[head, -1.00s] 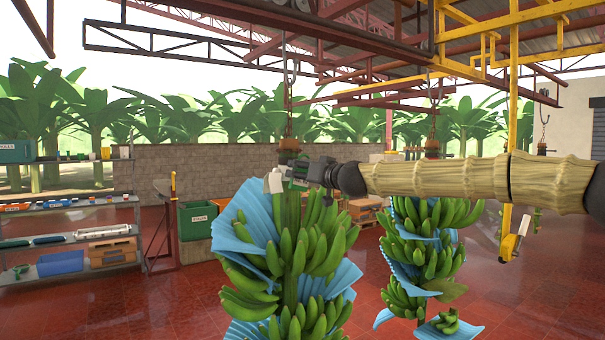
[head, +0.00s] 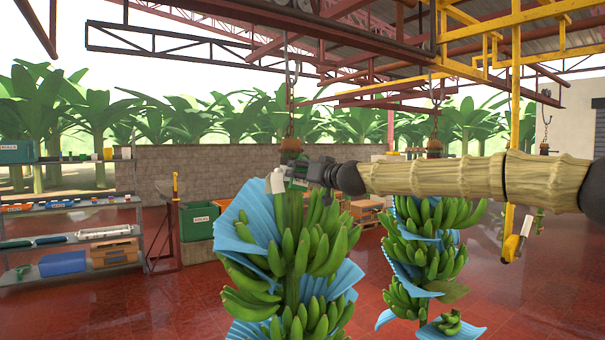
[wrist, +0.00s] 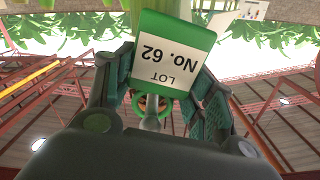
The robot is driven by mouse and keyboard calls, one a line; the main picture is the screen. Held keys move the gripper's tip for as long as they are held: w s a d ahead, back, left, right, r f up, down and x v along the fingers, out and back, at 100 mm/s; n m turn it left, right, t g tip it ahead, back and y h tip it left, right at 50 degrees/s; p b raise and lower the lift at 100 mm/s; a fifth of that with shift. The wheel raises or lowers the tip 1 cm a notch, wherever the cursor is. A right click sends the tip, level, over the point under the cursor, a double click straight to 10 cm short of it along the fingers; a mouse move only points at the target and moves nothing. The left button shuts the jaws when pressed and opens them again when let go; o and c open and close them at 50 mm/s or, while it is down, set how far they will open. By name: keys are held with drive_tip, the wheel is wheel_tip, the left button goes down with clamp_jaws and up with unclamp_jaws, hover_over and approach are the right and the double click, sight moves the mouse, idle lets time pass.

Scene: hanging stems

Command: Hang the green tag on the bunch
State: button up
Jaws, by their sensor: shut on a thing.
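The green tag (wrist: 172,60) has a white label reading "LOT No. 62", upside down in the wrist view. My gripper (wrist: 152,92) is shut on it, with a dark finger on each side. In the head view my gripper (head: 294,178) is at the top of the near banana bunch (head: 310,262), by its stem. The bunch hangs upright with blue sheets between its green hands. The gripper hides part of the stem, and I cannot tell whether the tag touches it.
A second bunch (head: 420,250) with blue sheets hangs to the right, behind my arm. Shelves (head: 75,205) and a green bin (head: 198,221) stand at the left. The red floor between is clear.

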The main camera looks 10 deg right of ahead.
drive_tip(key=shift+a+f+b, duration=0.2)
drive_tip(key=shift+f+b, duration=0.05)
drive_tip(key=shift+b, duration=0.15)
idle(0.4)
idle(0.4)
drive_tip(key=o, duration=0.9)
drive_tip(key=shift+c, duration=0.2)
drive_tip(key=shift+s, duration=0.1)
